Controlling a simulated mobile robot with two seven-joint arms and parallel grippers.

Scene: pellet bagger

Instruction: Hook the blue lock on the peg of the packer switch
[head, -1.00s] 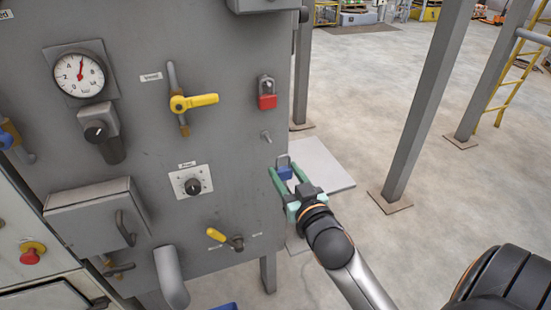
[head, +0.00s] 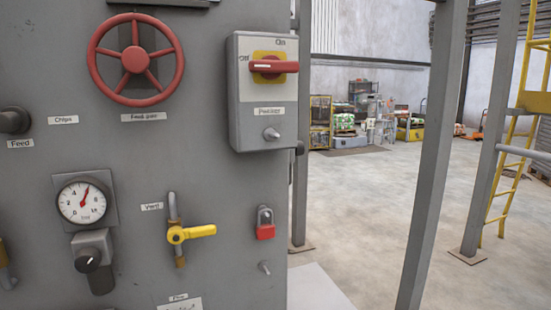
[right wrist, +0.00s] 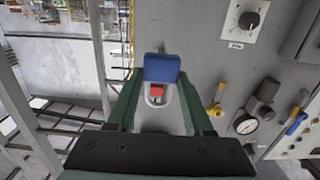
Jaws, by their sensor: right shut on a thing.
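The packer switch (head: 237,105) is a grey box at the upper right of the panel in the head view. Its red handle (head: 272,66) lies level on a yellow plate, in line with the "Off" mark. A short grey peg (head: 271,134) sticks out below the label. In the right wrist view my right gripper (right wrist: 160,76) is shut on the blue lock (right wrist: 162,66), its green fingers on either side. The lock's grey shackle (right wrist: 146,97) shows between the fingers. My right gripper is outside the head view. My left gripper is in neither view.
A red lock (head: 265,232) hangs on the panel below the switch, with a bare peg (head: 264,267) under it. A yellow-handled valve (head: 190,233) and a red handwheel (head: 135,60) are to the left. A grey post (head: 430,170) stands right of the panel over open floor.

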